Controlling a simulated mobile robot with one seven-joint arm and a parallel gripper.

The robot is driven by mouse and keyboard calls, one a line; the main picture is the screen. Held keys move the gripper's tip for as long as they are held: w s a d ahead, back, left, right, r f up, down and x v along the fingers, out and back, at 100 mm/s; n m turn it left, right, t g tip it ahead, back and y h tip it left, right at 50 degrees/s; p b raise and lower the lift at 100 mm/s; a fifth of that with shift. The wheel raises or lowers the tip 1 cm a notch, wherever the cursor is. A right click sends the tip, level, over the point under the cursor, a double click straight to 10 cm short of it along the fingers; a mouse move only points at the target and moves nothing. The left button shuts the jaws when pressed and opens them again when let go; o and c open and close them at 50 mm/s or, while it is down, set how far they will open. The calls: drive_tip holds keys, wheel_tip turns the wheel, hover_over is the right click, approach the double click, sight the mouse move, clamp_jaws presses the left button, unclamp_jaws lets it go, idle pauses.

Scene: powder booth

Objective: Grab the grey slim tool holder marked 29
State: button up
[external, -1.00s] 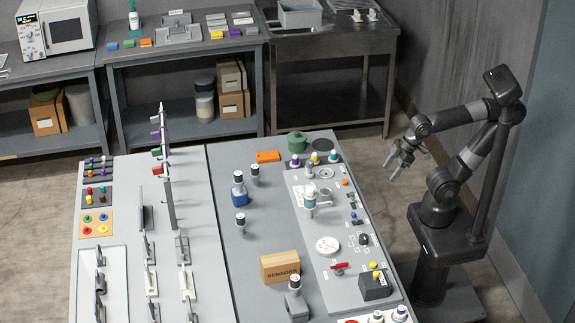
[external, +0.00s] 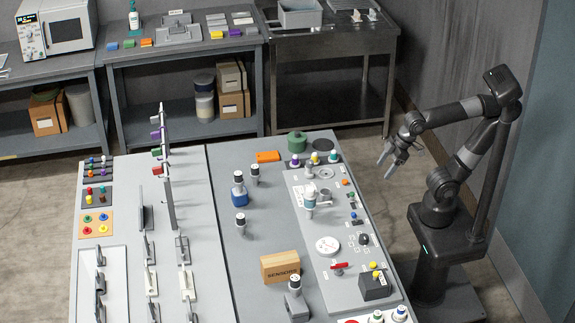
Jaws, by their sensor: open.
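Several small holders with dark, white-marked tops stand on the grey table. Two slim grey ones are free-standing: a rear grey holder (external: 255,176) and a nearer grey holder (external: 240,224). A third grey holder (external: 294,302) with a wider base stands at the front, beside the wooden box. The numbers are too small to read, so I cannot tell which is marked 29. My gripper (external: 385,169) is open and empty, in the air to the right of the table's far right corner, well apart from all the holders.
A blue holder (external: 239,192) stands between the slim ones. The wooden box (external: 280,268), green pot (external: 297,142), orange block (external: 267,156) and a raised panel (external: 317,262) with valves and knobs crowd the right half. A tall rack post (external: 169,200) rises on the left.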

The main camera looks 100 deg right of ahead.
drive_tip(key=w+r, duration=0.3)
drive_tip(key=w, duration=0.4)
drive_tip(key=w+r, duration=0.2)
drive_tip(key=w, duration=0.6)
drive_tip(key=n+g+y, duration=0.1)
drive_tip(key=n, duration=0.2)
hover_over(241, 224)
drive_tip(key=s+d, duration=0.3)
drive_tip(key=s, duration=0.1)
wheel_tip(241, 224, down, 14)
drive_tip(key=x, duration=0.5)
drive_tip(key=shift+w+d, duration=0.1)
drive_tip(key=x, duration=0.5)
drive_tip(key=shift+a+f, duration=0.25)
drive_tip(key=shift+a, duration=0.1)
drive_tip(key=shift+r, duration=0.1)
drive_tip(key=c, duration=1.3)
